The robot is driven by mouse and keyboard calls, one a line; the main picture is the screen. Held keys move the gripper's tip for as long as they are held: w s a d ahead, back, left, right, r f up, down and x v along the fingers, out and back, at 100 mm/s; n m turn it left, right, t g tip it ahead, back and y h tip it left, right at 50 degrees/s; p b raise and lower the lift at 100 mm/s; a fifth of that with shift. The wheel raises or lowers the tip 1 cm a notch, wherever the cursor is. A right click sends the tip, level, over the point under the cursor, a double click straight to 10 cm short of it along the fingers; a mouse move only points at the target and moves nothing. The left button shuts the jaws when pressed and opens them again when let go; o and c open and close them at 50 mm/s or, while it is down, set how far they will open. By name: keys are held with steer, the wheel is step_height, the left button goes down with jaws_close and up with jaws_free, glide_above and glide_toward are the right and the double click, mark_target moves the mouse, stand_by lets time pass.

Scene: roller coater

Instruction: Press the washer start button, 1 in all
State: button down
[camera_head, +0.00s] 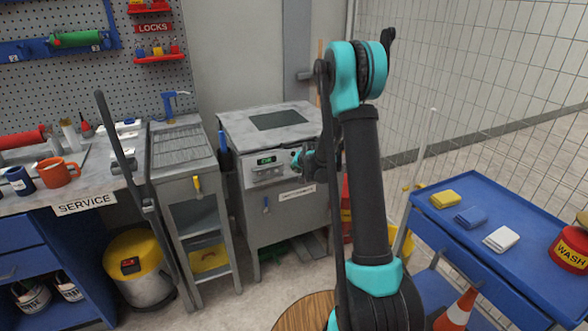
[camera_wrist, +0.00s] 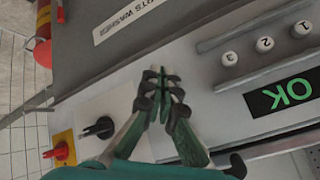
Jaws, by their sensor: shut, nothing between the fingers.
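The parts washer (camera_head: 290,214) is a grey metal cabinet with a light control panel, standing against the back wall. In the wrist view its panel (camera_wrist: 205,80) carries a lit green display (camera_wrist: 282,96) reading OK and a row of round white buttons (camera_wrist: 265,45) numbered 1, 2 and 3. My gripper (camera_wrist: 160,76) is shut and empty, its fingertips over the panel beside that row; I cannot tell if they touch it. In the head view my gripper (camera_head: 297,158) is just right of the display. I see no button marked start; the fingers hide part of the panel.
A black rotary knob (camera_wrist: 100,128) and a red switch on a yellow plate (camera_wrist: 61,152) are on the panel. A metal cart (camera_head: 184,180) stands left of the washer, a blue cart (camera_head: 500,215) with coloured cloths to the right. A wire fence is behind the right side.

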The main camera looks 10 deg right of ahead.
steer(key=shift+w+a, duration=0.15)
steer(key=shift+w, duration=0.3)
stand_by(0.6)
steer(key=shift+s, duration=0.15)
steer(key=shift+s+d, duration=0.3)
steer(key=shift+s, duration=0.4)
steer(key=shift+s+d, duration=0.25)
steer(key=shift+s, duration=0.55)
steer(key=shift+s+d, duration=0.25)
steer(key=shift+s, duration=0.55)
steer(key=shift+s+d, duration=0.25)
steer(key=shift+s, duration=0.55)
